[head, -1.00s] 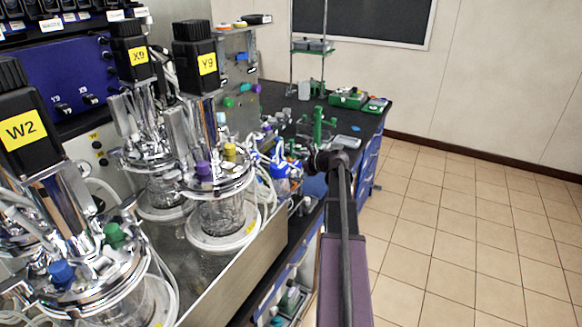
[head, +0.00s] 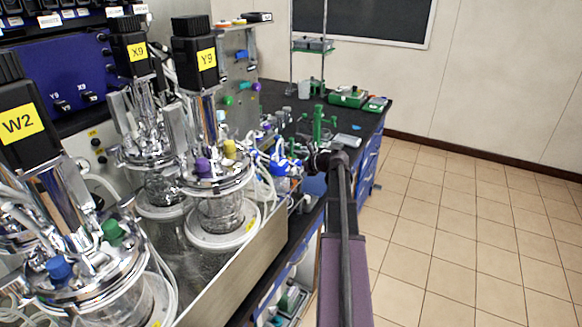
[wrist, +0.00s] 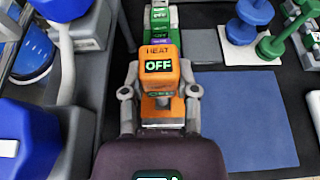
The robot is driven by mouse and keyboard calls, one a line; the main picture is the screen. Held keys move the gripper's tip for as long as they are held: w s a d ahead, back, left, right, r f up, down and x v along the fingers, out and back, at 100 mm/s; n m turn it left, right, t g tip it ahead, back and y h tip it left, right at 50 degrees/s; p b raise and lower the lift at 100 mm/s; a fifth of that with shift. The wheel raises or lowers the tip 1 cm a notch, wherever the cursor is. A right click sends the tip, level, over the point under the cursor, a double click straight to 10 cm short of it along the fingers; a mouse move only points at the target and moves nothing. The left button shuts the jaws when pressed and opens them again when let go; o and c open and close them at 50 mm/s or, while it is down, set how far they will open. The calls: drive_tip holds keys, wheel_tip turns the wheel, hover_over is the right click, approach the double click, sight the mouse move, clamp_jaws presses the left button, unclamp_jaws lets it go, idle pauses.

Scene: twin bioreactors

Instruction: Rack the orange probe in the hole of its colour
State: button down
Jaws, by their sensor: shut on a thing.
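My gripper (wrist: 160,108) is shut on an orange block-shaped body, which I take to be the orange probe (wrist: 160,84). Its display reads "HEAT OFF", and its lower end is hidden. Behind it, in line, stand a purple piece (wrist: 160,36) and a green piece with a display (wrist: 159,16). I cannot make out the rack or its orange hole. In the head view my gripper is mostly hidden beyond my dark wrist (head: 322,160), near the bench edge.
A blue mat (wrist: 243,120) lies to the right on the dark bench, with a white rod (wrist: 314,115) beside it. A blue-lidded vessel (wrist: 33,55) stands close on the left. Glass bioreactors (head: 215,205) crowd the left; the tiled floor (head: 460,220) is clear.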

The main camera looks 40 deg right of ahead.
drive_tip(key=shift+f+b, duration=2.9)
idle(3.0)
drive_tip(key=shift+c, duration=1.5)
unclamp_jaws()
